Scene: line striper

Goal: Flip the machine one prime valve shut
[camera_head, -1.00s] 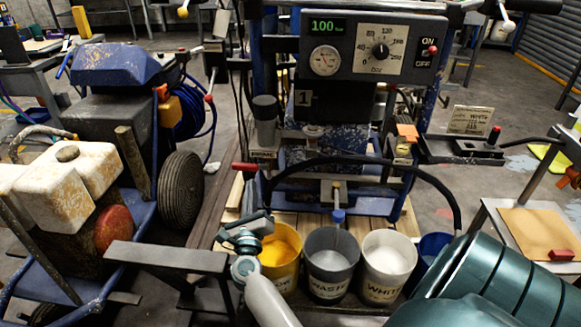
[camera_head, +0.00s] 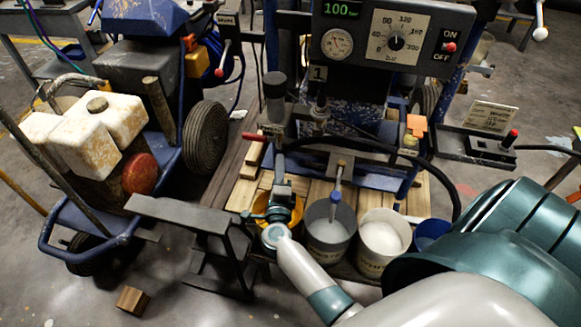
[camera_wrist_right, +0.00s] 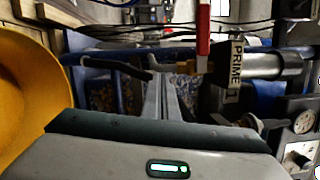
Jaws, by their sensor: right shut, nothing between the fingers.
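My right gripper (camera_head: 279,163) is shut and empty, above the yellow bucket and just below the valve. In the right wrist view its fingers (camera_wrist_right: 160,82) are together, left of and below the lever, with no clear contact. My left gripper is out of view.
A yellow bucket (camera_head: 291,211), a grey bucket (camera_head: 328,248) and a white-filled bucket (camera_head: 383,260) stand below the machine. A black hose (camera_head: 445,180) loops across the front. A dark metal bench (camera_head: 185,212) is left of my wrist.

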